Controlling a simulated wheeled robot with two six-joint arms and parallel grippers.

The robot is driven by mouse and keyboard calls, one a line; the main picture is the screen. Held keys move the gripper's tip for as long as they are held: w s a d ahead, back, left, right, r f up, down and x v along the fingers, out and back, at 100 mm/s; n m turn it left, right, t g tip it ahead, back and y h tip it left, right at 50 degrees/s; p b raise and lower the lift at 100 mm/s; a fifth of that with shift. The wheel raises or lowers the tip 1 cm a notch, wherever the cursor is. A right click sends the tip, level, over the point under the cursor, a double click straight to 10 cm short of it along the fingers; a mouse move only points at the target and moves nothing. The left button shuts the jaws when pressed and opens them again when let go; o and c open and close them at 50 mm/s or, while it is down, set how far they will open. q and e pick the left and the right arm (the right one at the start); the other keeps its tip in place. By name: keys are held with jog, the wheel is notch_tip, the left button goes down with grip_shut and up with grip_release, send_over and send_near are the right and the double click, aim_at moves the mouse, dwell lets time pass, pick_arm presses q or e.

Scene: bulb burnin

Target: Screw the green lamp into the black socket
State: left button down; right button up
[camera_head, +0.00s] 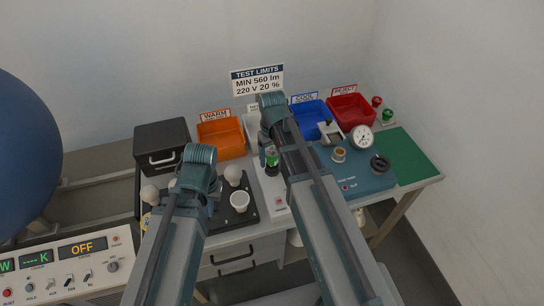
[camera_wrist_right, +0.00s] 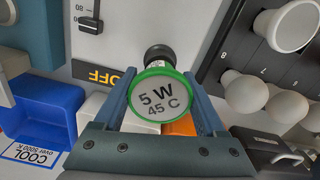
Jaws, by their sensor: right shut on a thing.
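The green lamp (camera_wrist_right: 160,98) has a green rim and a white face marked "5 W 45 C". My right gripper (camera_wrist_right: 162,103) is shut around it, a finger on each side. The black socket (camera_wrist_right: 158,56) shows just behind the lamp's rim in the right wrist view. In the head view the green lamp (camera_head: 272,154) is right above the dark socket (camera_head: 272,170), in line with it; I cannot tell how far it is seated. My left gripper (camera_head: 214,191) is low over the dark bulb tray, mostly hidden behind its own arm, so its jaws cannot be made out.
The dark tray (camera_head: 247,214) holds several white bulbs. Behind stand an orange bin (camera_head: 232,133), a blue bin (camera_head: 310,119) and a red bin (camera_head: 351,107). A blue tester (camera_head: 365,180) with a gauge is to the right. A control panel (camera_head: 65,277) showing OFF is at lower left.

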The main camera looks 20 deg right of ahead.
jog(key=m, duration=0.6)
jog(key=o, duration=1.2)
jog(key=shift+o, duration=0.2)
jog(key=n, duration=0.5)
jog(key=shift+n, duration=0.3)
jog(key=n, duration=0.6)
jog(key=shift+n, duration=0.3)
jog(key=n, duration=1)
jog(key=shift+n, duration=0.4)
